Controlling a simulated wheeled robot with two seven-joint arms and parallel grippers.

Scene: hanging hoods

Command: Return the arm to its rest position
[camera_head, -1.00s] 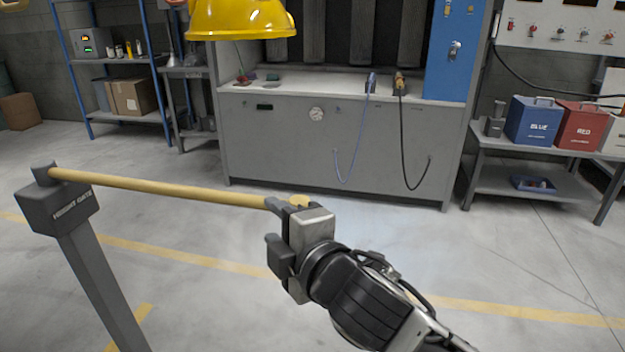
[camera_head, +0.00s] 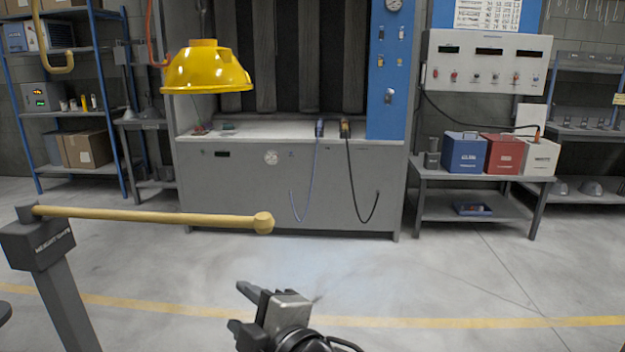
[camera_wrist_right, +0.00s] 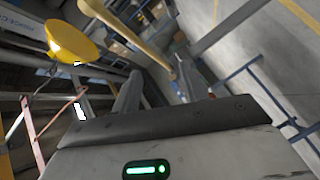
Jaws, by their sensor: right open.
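My right gripper (camera_head: 243,309) is low in the middle of the head view. Its two dark fingers stand apart and nothing shows between them. It is below and apart from the round end of the yellow bar (camera_head: 150,216), which runs level from a dark post (camera_head: 66,300) at the left. The yellow hood (camera_head: 208,74) hangs at the upper left, well above the gripper. The wrist view shows the hood (camera_wrist_right: 70,42) and the bar (camera_wrist_right: 122,30), tilted. My left gripper is not in view.
A grey workbench cabinet (camera_head: 285,190) stands behind. At the right, a table (camera_head: 475,180) holds a blue box (camera_head: 463,155), a red box (camera_head: 501,155) and a white box (camera_head: 539,157). A shelf (camera_head: 70,115) stands at the left. The floor around the gripper is clear.

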